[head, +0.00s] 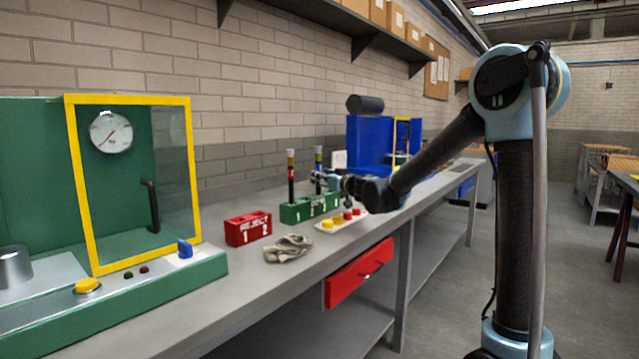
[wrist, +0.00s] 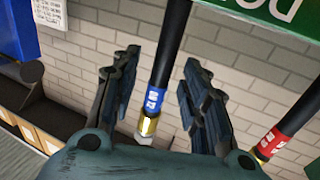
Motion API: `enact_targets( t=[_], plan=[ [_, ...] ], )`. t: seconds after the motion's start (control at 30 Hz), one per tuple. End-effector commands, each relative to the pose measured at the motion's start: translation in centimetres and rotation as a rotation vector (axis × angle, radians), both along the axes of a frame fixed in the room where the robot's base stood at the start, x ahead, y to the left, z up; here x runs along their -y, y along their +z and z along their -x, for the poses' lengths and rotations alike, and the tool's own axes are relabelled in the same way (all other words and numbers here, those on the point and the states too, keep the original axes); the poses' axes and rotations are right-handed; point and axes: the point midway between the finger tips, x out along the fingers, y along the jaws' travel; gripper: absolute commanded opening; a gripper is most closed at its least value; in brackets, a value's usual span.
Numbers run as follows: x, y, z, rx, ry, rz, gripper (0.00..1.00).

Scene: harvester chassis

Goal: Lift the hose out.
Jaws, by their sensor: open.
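Two black hoses stand upright in the green rack (head: 296,213). One has a blue band and brass end (head: 318,159); the other has a red band (head: 291,172). My gripper (head: 322,178) is at the blue-banded hose. In the wrist view, my open gripper (wrist: 158,72) has one finger on either side of the blue-banded hose (wrist: 170,45), with gaps visible. The red-banded hose (wrist: 301,112) is outside the fingers, to the right. The lower ends of the hoses are hidden in the rack, which also shows at the top right (wrist: 255,10).
A red REJECT block (head: 248,229) and a crumpled cloth (head: 288,249) lie on the bench left of the rack. A tray of red and yellow caps (head: 340,222) is in front. A blue machine (head: 369,145) stands behind. A red drawer (head: 358,274) hangs below the bench.

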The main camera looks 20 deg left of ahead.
Motion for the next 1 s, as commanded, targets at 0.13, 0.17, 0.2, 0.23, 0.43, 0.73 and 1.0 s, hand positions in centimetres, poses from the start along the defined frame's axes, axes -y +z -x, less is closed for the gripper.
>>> enact_targets(
  t=[0.13, 0.17, 0.2, 0.23, 0.43, 0.73, 1.0],
  plan=[
    [-1.5, 0.0, -1.2, 0.000, 0.001, 0.000, 0.41],
    [-1.6, 0.0, -1.3, 0.000, 0.001, 0.000, 0.41],
    [-1.8, 0.0, -1.5, 0.000, 0.001, 0.000, 0.41],
    [-1.9, 0.0, -1.5, 0.000, 0.001, 0.000, 0.41],
    [-1.9, 0.0, -1.6, 0.000, 0.001, 0.000, 0.41],
    [-1.9, 0.0, -1.5, 0.000, 0.001, 0.000, 0.00],
    [-1.9, 0.2, -1.5, 0.000, 0.001, 0.000, 0.00]
  ],
)
